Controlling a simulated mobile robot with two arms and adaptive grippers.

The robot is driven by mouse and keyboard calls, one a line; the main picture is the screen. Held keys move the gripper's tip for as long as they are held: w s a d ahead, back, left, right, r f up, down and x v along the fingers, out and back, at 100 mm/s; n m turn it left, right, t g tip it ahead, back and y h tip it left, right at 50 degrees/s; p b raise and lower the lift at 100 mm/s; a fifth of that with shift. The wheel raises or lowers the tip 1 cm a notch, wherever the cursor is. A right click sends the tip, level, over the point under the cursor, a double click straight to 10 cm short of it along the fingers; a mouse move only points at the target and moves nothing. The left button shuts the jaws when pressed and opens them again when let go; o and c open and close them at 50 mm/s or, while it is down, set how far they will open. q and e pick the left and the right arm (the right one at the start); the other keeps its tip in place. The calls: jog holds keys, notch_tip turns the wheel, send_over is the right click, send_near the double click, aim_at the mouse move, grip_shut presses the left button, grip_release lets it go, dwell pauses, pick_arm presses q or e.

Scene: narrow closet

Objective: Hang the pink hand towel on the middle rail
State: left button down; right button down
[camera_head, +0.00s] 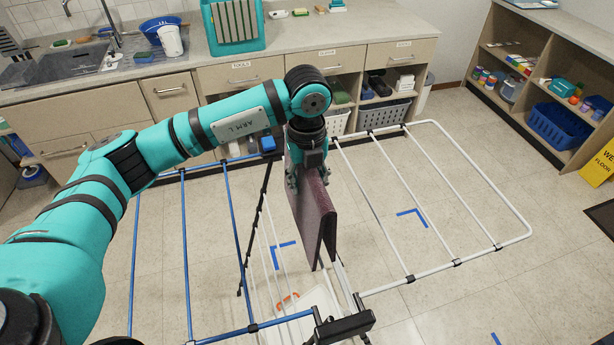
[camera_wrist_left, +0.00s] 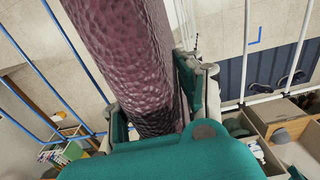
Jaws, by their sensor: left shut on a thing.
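The hand towel (camera_head: 308,215) is a dusky mauve-pink, textured cloth, folded over with two layers hanging down. My left gripper (camera_head: 307,180) is shut on its top fold, from above, over the middle of the drying rack. In the left wrist view the towel (camera_wrist_left: 120,60) runs up and away between the fingers of my left gripper (camera_wrist_left: 155,125). The rack has blue rails (camera_head: 187,250) on the left wing and white rails (camera_head: 400,190) on the right wing. The towel hides part of the rack's middle, so I cannot tell whether a rail lies inside its fold. My right gripper is out of view.
Shelves with a blue basket (camera_head: 560,125) and a yellow floor sign (camera_head: 600,163) are at the right.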

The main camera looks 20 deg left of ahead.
pick_arm(q)
jog(key=shift+f+b, duration=3)
jog(key=shift+f, duration=2.6)
notch_tip(320, 180, down, 8)
jog(key=b, duration=0.4)
jog(key=shift+b, duration=0.3)
jog(key=c, duration=0.8)
grip_release()
jog(key=shift+c, duration=0.2)
jog(key=shift+o, duration=0.5)
jog(key=shift+f, duration=0.1)
